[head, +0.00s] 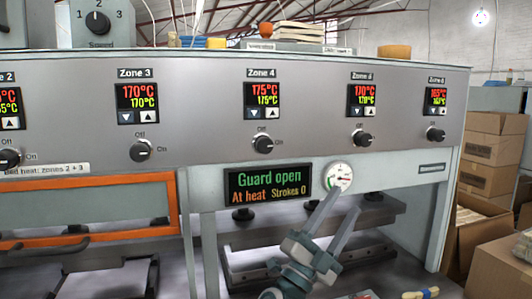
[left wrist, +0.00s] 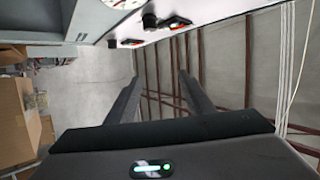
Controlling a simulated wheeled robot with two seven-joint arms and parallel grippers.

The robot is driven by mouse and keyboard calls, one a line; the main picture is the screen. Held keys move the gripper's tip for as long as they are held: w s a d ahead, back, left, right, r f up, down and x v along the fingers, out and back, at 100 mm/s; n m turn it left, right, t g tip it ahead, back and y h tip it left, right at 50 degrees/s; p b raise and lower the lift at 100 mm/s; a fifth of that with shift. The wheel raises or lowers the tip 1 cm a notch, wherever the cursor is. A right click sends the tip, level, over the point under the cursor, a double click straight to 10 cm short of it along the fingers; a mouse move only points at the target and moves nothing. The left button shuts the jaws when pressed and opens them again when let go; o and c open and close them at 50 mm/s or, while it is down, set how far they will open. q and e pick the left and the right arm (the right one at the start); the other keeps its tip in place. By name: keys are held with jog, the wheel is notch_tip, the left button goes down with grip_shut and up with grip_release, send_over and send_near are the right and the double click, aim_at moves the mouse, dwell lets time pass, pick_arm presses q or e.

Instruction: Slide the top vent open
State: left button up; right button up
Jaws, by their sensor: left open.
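I cannot make out a top vent in either view. The grey press (head: 210,75) fills most of the head view, with its flat top edge running across the upper part. My left gripper (head: 340,197) is open and empty, its two fingers pointing up in front of the press, just below the round gauge (head: 338,175). In the left wrist view the two fingers of the gripper (left wrist: 160,80) stand apart with nothing between them. My right gripper is not in view.
A display (head: 268,185) reads "Guard open", "At heat" and "Strokes 0". An orange-framed guard (head: 90,237) is at the left. Cardboard boxes (head: 492,140) stand at the right.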

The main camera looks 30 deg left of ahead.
pick_arm(q)
jog(key=d+r+m+g+h, duration=0.4)
jog(key=r+m+g+h, duration=0.25)
jog(key=r+m, duration=0.5)
jog(key=d+r+m+g+h, duration=0.4)
jog(key=r+m+g+h, duration=0.3)
jog(key=m, duration=0.7)
jog(key=w+a+r+t+y, duration=0.2)
jog(key=a+r+y, duration=0.5)
jog(key=r, duration=0.1)
jog(key=s+a+r+n+t+y, duration=0.2)
jog(key=a+r+y, duration=0.5)
jog(key=a, duration=0.6)
jog(key=s+a+r+n+t+y, duration=0.2)
jog(key=s+a+r+n+y, duration=0.3)
jog(key=a, duration=0.8)
notch_tip(320, 180, up, 4)
jog(key=y, duration=0.3)
jog(key=shift+a+n, duration=0.35)
jog(key=shift+a, duration=0.05)
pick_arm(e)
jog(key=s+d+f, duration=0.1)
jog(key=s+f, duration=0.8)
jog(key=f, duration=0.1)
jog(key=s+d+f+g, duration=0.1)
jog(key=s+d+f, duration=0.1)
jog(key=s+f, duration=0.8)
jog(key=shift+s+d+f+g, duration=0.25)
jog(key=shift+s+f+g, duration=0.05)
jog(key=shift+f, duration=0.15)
